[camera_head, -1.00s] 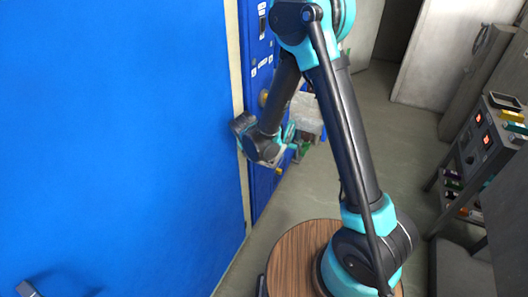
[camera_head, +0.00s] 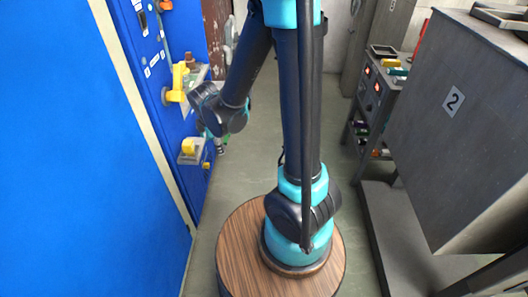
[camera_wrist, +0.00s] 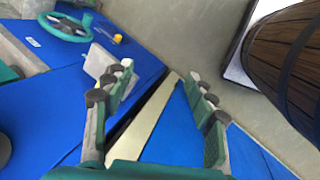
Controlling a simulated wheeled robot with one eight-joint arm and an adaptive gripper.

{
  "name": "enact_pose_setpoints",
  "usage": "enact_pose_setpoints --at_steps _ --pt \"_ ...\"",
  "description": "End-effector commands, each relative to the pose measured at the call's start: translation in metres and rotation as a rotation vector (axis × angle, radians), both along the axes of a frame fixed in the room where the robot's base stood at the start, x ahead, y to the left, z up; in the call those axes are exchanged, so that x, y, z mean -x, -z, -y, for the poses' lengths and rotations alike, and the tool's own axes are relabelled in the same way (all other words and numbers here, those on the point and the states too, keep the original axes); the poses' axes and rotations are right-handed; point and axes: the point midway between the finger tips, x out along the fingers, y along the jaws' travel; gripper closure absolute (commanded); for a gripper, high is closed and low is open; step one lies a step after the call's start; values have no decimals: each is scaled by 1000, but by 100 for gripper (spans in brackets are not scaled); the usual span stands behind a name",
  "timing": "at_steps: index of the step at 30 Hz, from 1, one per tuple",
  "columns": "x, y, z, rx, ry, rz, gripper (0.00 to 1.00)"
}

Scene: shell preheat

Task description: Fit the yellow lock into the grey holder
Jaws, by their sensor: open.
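A yellow block (camera_head: 188,146), possibly the lock, sits at a small grey bracket (camera_head: 190,157) on the blue panel, left of my wrist. I cannot tell whether it is seated in it. A larger yellow piece (camera_head: 179,82) stands higher on the panel. In the wrist view a small yellow part (camera_wrist: 117,38) lies beyond a pale grey block (camera_wrist: 100,60), beside my left finger. My gripper (camera_wrist: 160,76) is open and empty, its fingers spread over the panel edge. In the head view its fingers are small and partly hidden by my wrist.
A large blue door (camera_head: 70,160) fills the left. A green handwheel (camera_wrist: 68,26) is at the wrist view's upper left. A grey cabinet marked 2 (camera_head: 465,125) and a control box (camera_head: 376,90) stand at right. The floor (camera_head: 255,150) between is clear.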

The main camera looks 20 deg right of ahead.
Motion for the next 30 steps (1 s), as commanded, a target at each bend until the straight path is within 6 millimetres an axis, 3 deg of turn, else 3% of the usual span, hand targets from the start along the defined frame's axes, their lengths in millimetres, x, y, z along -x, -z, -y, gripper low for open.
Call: enact_pose_setpoints --at_steps 1,6,13,18,21,30 --pt "10 -7 20 -44 122 8 44" --pt "43 -23 70 -214 558 35 44" --pt "93 -30 118 -437 1121 71 44" --pt "118 -28 135 -550 1398 88 44" --pt "125 -27 139 -584 1479 93 44" --pt "126 -27 139 -598 1511 94 44"
